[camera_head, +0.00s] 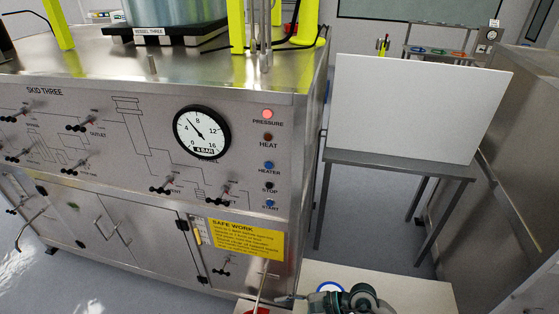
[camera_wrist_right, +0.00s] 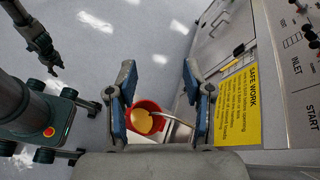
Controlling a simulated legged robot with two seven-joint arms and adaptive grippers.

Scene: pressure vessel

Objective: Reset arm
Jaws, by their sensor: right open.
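My right gripper (camera_wrist_right: 160,105) is open in the right wrist view, with its two blue-padded fingers well apart and no object clamped between them. Beyond the fingers is a red container (camera_wrist_right: 144,118) with a pale yellow inside; a bent metal tube (camera_wrist_right: 172,117) reaches to it. Part of my right arm (camera_head: 350,299) shows at the bottom edge of the head view. My left gripper (camera_wrist_right: 46,58) appears small and dark at the upper left of the wrist view, over the floor; its opening is unclear.
The steel skid panel (camera_head: 70,150) carries several valves, a pressure gauge (camera_head: 201,131) and a lit red pressure lamp (camera_head: 267,114). A yellow safety sign (camera_head: 245,239) is below. A grey table (camera_head: 395,165) with a white board (camera_head: 415,110) stands right. Open floor lies left.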

